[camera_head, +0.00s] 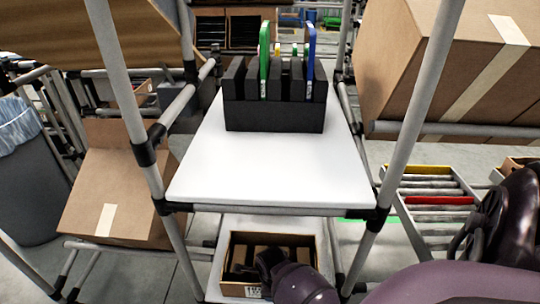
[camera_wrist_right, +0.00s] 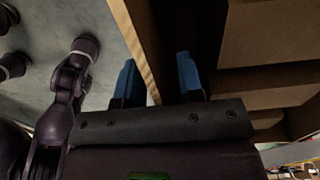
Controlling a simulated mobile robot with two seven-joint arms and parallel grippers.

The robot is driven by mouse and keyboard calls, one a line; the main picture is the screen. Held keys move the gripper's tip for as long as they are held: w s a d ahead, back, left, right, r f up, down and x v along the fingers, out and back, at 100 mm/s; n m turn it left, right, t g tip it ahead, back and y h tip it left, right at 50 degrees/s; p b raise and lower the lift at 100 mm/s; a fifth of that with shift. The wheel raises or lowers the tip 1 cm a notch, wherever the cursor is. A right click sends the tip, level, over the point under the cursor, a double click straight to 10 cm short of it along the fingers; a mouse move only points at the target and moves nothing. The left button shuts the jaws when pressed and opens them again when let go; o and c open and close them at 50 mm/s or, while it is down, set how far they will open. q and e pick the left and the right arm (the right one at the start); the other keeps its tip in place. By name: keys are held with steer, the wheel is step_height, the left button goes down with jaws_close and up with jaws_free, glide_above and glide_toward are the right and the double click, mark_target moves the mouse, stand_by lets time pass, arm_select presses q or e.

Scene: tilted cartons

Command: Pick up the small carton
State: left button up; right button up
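The small carton (camera_head: 233,289) is an open brown box on the low white shelf in the head view, with dark contents and a label on its front. It looks level there. My right gripper (camera_head: 262,263) reaches over its front right part, and its fingertips are hidden in that view. In the right wrist view, the blue fingers of my right gripper (camera_wrist_right: 157,63) are apart, with the carton's wall edge (camera_wrist_right: 142,45) running between them. I cannot tell whether they touch the wall. Cardboard dividers show inside the carton. My left gripper is in neither view.
A white upper shelf (camera_head: 262,180) with a black rack (camera_head: 274,116) of tools stands above the carton. Grey frame posts (camera_head: 128,85) flank it. Large cartons sit at left (camera_head: 118,190) and right (camera_head: 450,65). The white shelf's front half is clear.

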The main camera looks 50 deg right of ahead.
jaws_close()
